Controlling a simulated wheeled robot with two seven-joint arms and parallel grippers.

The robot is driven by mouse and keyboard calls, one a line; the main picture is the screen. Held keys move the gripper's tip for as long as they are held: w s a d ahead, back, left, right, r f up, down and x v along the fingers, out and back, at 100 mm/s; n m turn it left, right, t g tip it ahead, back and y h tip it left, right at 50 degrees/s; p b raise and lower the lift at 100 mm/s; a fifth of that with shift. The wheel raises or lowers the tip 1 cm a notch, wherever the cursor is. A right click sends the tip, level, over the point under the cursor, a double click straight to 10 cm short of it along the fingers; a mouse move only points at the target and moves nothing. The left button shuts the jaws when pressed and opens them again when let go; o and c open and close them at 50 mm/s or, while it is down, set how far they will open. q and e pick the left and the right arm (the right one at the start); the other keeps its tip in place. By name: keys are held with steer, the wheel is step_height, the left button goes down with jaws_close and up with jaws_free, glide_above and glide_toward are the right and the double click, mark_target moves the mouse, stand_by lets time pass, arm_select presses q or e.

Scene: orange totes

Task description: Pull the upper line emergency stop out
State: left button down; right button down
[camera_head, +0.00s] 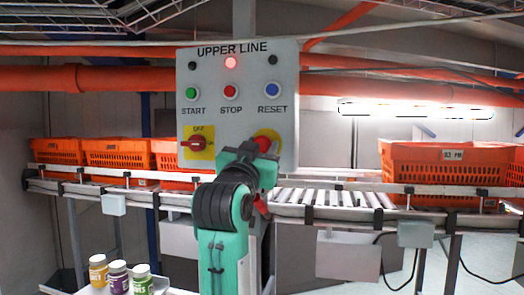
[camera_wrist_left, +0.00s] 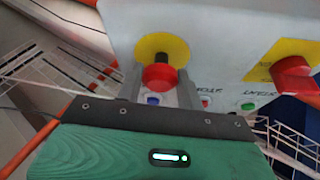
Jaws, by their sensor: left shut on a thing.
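The upper line panel (camera_head: 237,115) is a grey box with START, STOP and RESET buttons. Its emergency stop (camera_head: 264,143) is a red knob on a yellow round plate at the lower right, partly hidden by my left gripper (camera_head: 256,158). In the left wrist view the red emergency stop (camera_wrist_left: 160,77) shows a black stem between its cap and the yellow plate. The fingers of my left gripper (camera_wrist_left: 159,88) stand on either side of the knob, shut on it. My right gripper is not in view.
A red rotary switch (camera_head: 196,143) on a yellow plate sits at the panel's lower left. A red lamp (camera_head: 231,63) glows above STOP. Behind is a roller conveyor (camera_head: 330,198) with orange totes (camera_head: 447,164). Several jars (camera_head: 119,278) stand at the lower left.

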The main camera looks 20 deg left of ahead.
arm_select(q)
steer(key=c, duration=1.3)
jaws_free()
steer(key=shift+f, duration=0.1)
steer(key=o, duration=0.4)
steer(key=shift+s, duration=0.3)
steer(key=shift+s+f+b, duration=0.2)
steer(key=shift+b, duration=0.15)
steer(key=b+v, duration=0.6)
steer(key=v, duration=0.7)
steer(key=shift+s+b, duration=0.15)
steer(key=shift+b, duration=0.15)
